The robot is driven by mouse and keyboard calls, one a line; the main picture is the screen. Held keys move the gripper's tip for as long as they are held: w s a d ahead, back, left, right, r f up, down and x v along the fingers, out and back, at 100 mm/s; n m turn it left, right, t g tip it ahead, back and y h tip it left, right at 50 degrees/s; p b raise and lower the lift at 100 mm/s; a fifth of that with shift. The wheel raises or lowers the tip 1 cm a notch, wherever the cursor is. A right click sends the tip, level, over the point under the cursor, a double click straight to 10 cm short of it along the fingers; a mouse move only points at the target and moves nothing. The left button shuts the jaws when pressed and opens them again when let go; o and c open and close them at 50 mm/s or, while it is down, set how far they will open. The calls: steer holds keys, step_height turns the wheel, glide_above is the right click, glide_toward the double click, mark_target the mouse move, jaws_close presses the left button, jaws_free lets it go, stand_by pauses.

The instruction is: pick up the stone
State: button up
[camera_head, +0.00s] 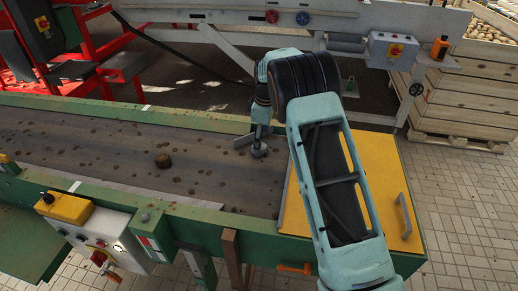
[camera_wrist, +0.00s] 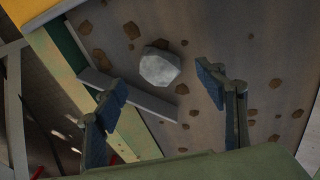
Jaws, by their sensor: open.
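The stone (camera_wrist: 160,67) is a pale grey, rough lump lying on the dark conveyor belt (camera_wrist: 225,30). In the wrist view it sits ahead of the gap between the fingertips, with no finger clearly touching it. My gripper (camera_wrist: 161,84) is open and empty, its two blue-padded fingers spread to either side of the stone's line. In the head view, my gripper (camera_head: 252,142) points down low over the right part of the belt. My arm and fingers crowd that spot, so the stone is hard to tell apart there.
A brown potato-like lump (camera_head: 163,161) lies farther left on the belt among scattered dirt clumps. The green conveyor frame (camera_head: 180,205) edges the belt. A yellow plate (camera_head: 378,180) covers its right end. Wooden crates (camera_head: 470,95) stand at the back right.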

steer(key=f, duration=0.3)
steer(key=w+f+p, duration=0.1)
steer(key=shift+a+f, duration=0.35)
steer(key=shift+a, duration=0.05)
steer(key=shift+c, duration=0.2)
steer(key=c, duration=1.3)
steer(key=shift+c, duration=0.2)
steer(key=shift+r, duration=0.15)
